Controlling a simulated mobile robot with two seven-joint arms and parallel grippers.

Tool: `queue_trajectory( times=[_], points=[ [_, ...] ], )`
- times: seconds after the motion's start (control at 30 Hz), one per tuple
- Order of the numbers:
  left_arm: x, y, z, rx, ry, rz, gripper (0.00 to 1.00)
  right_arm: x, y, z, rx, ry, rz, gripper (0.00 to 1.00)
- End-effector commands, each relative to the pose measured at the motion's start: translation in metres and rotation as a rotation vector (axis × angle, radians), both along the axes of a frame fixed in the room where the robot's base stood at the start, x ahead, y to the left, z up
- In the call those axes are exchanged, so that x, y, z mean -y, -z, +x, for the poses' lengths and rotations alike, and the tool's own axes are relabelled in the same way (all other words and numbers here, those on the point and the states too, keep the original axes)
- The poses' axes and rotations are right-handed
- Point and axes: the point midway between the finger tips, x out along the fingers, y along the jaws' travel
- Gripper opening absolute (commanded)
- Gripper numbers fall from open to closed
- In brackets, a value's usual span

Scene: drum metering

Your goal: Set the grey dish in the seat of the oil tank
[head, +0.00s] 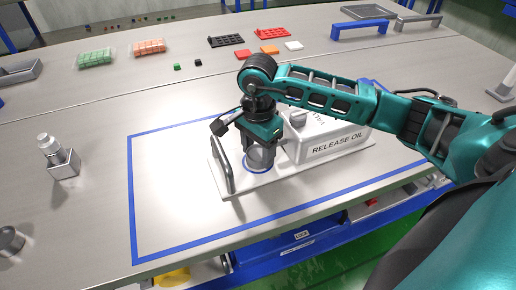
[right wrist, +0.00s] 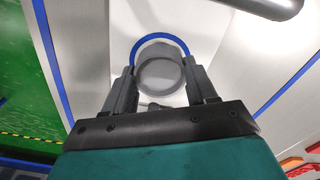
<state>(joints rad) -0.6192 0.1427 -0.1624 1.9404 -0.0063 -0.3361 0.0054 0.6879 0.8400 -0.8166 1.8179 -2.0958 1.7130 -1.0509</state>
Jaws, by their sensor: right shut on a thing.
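The oil tank (head: 330,140) is a white box lettered "RELEASE OIL" on a white base plate (head: 232,186) with a blue-ringed round seat (head: 258,171). My right gripper (head: 260,158) points down over this seat, left of the box. It is shut on the grey dish (head: 262,154). In the right wrist view the round dish (right wrist: 160,80) lies between both fingers, overlapping the blue ring (right wrist: 160,38), whose far arc shows beyond it. I cannot tell whether the dish touches the plate. My left gripper is not in view.
A grey handle (head: 222,163) stands at the plate's left end, close to the gripper. Blue tape (head: 131,200) outlines the work area, clear at left. A metal bottle in a holder (head: 62,163) stands farther left. Coloured trays lie at the back.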

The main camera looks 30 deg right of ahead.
Motion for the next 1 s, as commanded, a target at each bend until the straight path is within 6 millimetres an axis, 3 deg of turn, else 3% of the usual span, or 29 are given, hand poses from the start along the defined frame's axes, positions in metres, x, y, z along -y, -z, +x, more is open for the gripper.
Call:
queue_trajectory(
  times=[0.3,0.33,0.57,0.87,1.0],
  points=[
    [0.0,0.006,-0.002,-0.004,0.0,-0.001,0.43,0.0,0.004,0.0,0.001,0.0,0.0,0.26],
    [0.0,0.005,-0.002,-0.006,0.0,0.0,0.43,0.0,0.002,0.0,0.001,0.0,0.0,0.59],
    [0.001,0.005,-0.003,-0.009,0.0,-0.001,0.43,0.0,0.002,0.0,0.001,0.0,0.0,0.81],
    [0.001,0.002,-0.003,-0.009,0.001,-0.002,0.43,0.0,-0.001,0.0,0.001,0.0,0.0,0.82],
    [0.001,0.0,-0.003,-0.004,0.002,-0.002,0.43,0.0,-0.015,0.001,0.005,0.0,-0.001,0.82]
  ],
)
